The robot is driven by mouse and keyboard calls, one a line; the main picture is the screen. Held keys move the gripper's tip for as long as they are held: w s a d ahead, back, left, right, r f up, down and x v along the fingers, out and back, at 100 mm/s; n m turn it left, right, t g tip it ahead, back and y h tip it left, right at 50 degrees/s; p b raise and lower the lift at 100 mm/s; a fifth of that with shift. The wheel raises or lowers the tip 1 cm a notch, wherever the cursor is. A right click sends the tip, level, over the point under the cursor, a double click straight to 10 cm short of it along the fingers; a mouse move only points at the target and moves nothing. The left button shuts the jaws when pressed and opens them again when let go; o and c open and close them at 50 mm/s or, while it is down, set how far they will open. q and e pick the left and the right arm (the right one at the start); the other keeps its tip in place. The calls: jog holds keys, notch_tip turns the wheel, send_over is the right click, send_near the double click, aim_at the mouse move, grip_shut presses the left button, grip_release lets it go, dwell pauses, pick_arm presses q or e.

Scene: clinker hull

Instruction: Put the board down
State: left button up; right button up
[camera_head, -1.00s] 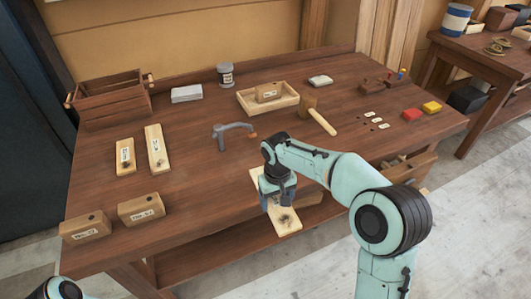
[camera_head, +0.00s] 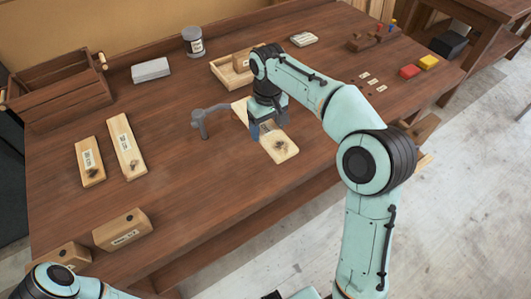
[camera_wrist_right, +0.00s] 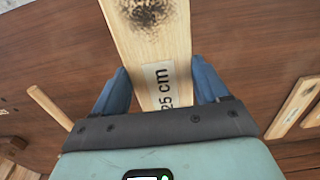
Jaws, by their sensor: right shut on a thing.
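The pale wooden board (camera_head: 281,148) has a dark smudge near its front end. My right gripper (camera_head: 264,130) is shut on it, and the arm hides part of the board. In the right wrist view the board (camera_wrist_right: 155,45) runs between the two blue fingers of the right gripper (camera_wrist_right: 160,88), with a "25 cm" label between them. The board is over the workbench (camera_head: 190,185), beside the grey clamp-like tool; I cannot tell whether it touches the top. My left arm shows at the bottom left, but its gripper is out of view.
Two labelled boards (camera_head: 89,160) (camera_head: 125,148) lie at the left. Wooden blocks (camera_head: 122,230) (camera_head: 62,258) stand at the front left. The grey tool (camera_head: 205,118) is close left of the held board. A shallow tray (camera_head: 228,72) is behind. The bench between the left boards and the tool is clear.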

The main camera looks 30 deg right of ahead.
send_over(266, 158)
notch_tip(266, 158, down, 6)
jog(key=shift+d+f+b, duration=0.1)
jog(key=shift+f+b, duration=0.05)
jog(key=shift+b, duration=0.25)
pick_arm(q)
jog(key=shift+s+f+b, duration=0.2)
jog(key=shift+s+f, duration=0.1)
jog(key=shift+f, duration=0.3)
jog(key=shift+s+f+b, duration=0.15)
jog(key=shift+s+f, duration=0.15)
jog(key=shift+f, duration=0.25)
pick_arm(e)
notch_tip(266, 158, down, 6)
jog(key=shift+r, duration=0.1)
jog(key=o, duration=1.1)
pick_arm(q)
jog(key=shift+f, duration=0.1)
pick_arm(e)
notch_tip(266, 158, up, 12)
jog(key=shift+p, duration=1)
pick_arm(q)
jog(key=r, duration=0.1)
jog(key=w+r, duration=0.1)
jog(key=shift+w+r, duration=0.3)
